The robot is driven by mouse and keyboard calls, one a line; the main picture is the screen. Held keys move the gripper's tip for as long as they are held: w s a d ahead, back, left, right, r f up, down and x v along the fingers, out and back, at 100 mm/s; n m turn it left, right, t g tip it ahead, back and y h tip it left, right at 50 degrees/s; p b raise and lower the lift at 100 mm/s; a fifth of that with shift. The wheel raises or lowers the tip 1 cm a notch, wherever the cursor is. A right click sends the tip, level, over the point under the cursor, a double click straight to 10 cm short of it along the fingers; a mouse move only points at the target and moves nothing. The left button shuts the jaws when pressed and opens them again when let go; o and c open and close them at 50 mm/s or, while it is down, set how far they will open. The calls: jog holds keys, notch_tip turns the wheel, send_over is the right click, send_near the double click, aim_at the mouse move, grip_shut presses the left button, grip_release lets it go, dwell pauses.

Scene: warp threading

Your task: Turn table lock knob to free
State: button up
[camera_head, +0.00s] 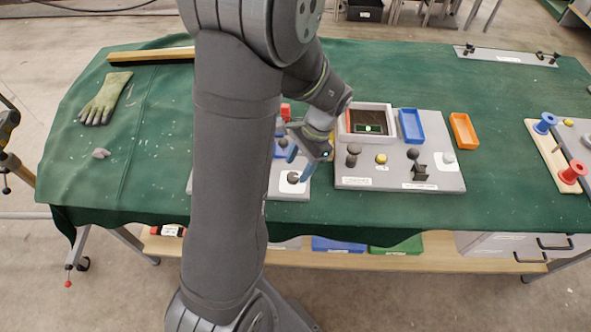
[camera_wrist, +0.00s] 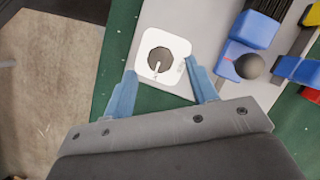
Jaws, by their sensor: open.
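A dark round knob (camera_wrist: 160,60) with a white pointer line sits on a white square plate (camera_wrist: 178,46) at the corner of a grey panel. In the wrist view its pointer points down the picture, toward my gripper. What looks like the same knob (camera_head: 293,178) shows in the head view. My gripper (camera_wrist: 162,84) is open, its two blue fingers on either side below the knob, with nothing between them. In the head view my gripper (camera_head: 303,162) is over the panel beside the knob. Contact cannot be told. The plate's lettering is too small to read.
A black ball (camera_wrist: 250,66) by a blue block (camera_wrist: 254,30) stands right of the knob. A second grey panel (camera_head: 385,180) carries a framed screen (camera_head: 368,128), dark knobs and a yellow button.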

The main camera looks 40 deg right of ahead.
aim_at(293, 179)
jog(key=shift+x, duration=1.4)
jog(key=c, duration=1)
